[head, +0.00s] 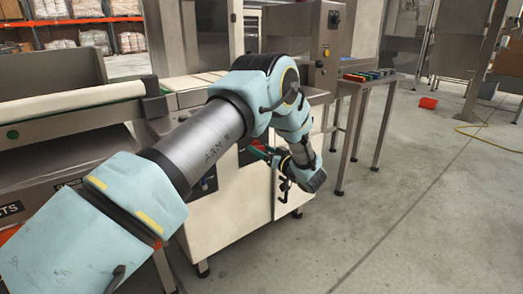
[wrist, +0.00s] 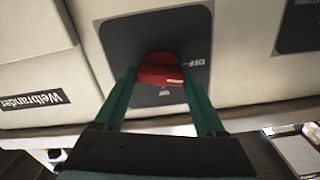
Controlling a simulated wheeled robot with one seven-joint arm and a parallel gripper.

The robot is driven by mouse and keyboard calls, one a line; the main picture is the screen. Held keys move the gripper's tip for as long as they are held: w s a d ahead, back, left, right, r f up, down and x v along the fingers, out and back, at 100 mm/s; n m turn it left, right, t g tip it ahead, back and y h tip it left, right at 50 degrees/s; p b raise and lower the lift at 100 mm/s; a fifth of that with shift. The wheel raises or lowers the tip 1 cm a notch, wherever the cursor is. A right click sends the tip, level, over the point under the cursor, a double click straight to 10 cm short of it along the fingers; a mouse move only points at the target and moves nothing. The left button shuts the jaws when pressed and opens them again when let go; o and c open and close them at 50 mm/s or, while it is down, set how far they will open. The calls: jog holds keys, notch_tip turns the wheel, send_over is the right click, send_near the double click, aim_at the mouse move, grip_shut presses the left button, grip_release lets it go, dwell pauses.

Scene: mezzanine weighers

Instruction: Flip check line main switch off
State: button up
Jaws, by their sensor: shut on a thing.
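The main switch is a red rotary knob (wrist: 160,69) on a dark square plate (wrist: 190,30) in the wrist view. The word OFF stands to the knob's right and a short label that looks like ON stands below it. A pale mark shows on the knob's lower right part. My gripper (wrist: 160,76) has its two green fingers on either side of the knob and is shut on it.
A second dark plate (wrist: 300,25) is at the wrist view's upper right, and a Webrander label (wrist: 32,99) is at the left. A small side table (head: 368,83) with coloured items stands right of the cabinet. A red object (head: 428,103) and a yellow cable lie on the otherwise open floor.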

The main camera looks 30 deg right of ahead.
jog(key=n, duration=0.3)
jog(key=o, duration=1.3)
jog(key=s, duration=0.3)
jog(key=s+d, duration=0.1)
jog(key=s, duration=0.3)
jog(key=s+d+p, duration=0.1)
jog(key=s, duration=0.2)
jog(key=shift+s, duration=0.35)
